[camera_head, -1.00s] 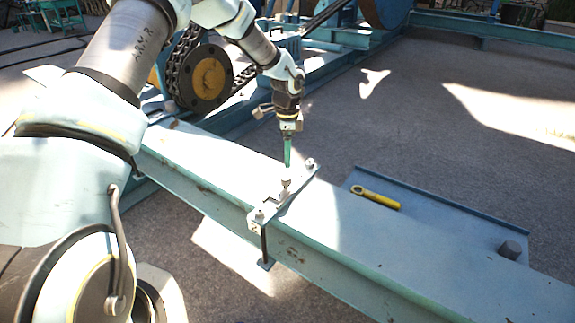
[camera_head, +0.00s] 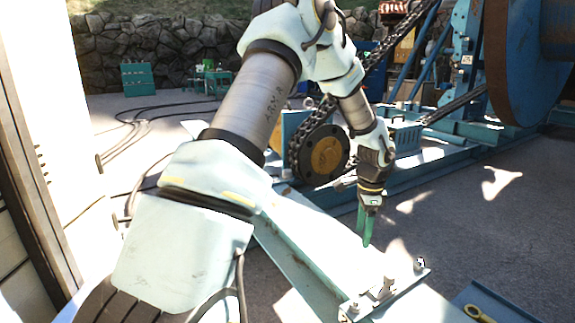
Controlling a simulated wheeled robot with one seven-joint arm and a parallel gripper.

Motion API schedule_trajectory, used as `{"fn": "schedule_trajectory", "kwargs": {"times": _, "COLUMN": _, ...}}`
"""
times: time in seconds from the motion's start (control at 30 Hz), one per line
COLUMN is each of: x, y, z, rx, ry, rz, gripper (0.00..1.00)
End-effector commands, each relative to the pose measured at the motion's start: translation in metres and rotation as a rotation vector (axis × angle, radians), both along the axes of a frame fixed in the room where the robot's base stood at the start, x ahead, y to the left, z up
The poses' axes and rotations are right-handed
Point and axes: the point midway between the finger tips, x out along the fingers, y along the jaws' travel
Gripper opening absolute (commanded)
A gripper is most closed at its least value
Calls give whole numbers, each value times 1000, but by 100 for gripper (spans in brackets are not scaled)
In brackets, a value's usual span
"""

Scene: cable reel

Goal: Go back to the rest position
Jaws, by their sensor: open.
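My gripper (camera_head: 366,228) hangs at the end of my arm, pointing down, with green fingers. It is open, and nothing shows between the fingers, though the gap is hard to make out. It hovers over the pale blue steel beam (camera_head: 315,245), apart from the clamp plate (camera_head: 402,291) near the bottom of the view. The clamp plate lies across the beam, with a bolt (camera_head: 420,263) at its far end and a taller fitting (camera_head: 385,288) in its middle. My arm reaches from the lower left, bent at the elbow.
A black chain and sprocket (camera_head: 319,155) stand close behind my forearm. A large blue reel (camera_head: 525,60) is at upper right. A yellow wrench (camera_head: 479,314) lies on a blue tray (camera_head: 508,300) at lower right. Concrete floor right of the beam is open. A pale wall stands left.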

Motion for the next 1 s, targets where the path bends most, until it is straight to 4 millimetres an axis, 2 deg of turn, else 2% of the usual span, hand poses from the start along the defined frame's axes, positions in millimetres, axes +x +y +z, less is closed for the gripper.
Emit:
{"fn": "schedule_trajectory", "kwargs": {"times": 0.03, "x": 0, "y": 34, "z": 17, "rx": 2, "ry": -14, "rz": 117, "gripper": 73}}
{"fn": "schedule_trajectory", "kwargs": {"times": 0.2, "x": -22, "y": 134, "z": 54, "rx": -17, "ry": -44, "rz": 552, "gripper": 73}}
{"fn": "schedule_trajectory", "kwargs": {"times": 0.3, "x": -43, "y": 183, "z": 70, "rx": -39, "ry": -59, "rz": 798, "gripper": 73}}
{"fn": "schedule_trajectory", "kwargs": {"times": 0.4, "x": -65, "y": 220, "z": 80, "rx": -63, "ry": -71, "rz": 1004, "gripper": 73}}
{"fn": "schedule_trajectory", "kwargs": {"times": 0.6, "x": -107, "y": 271, "z": 92, "rx": -116, "ry": -86, "rz": 1337, "gripper": 73}}
{"fn": "schedule_trajectory", "kwargs": {"times": 0.73, "x": -135, "y": 294, "z": 96, "rx": -155, "ry": -91, "rz": 1535, "gripper": 73}}
{"fn": "schedule_trajectory", "kwargs": {"times": 0.8, "x": -131, "y": 291, "z": 118, "rx": -152, "ry": -90, "rz": 1519, "gripper": 73}}
{"fn": "schedule_trajectory", "kwargs": {"times": 1.0, "x": -131, "y": 291, "z": 156, "rx": -149, "ry": -89, "rz": 1513, "gripper": 73}}
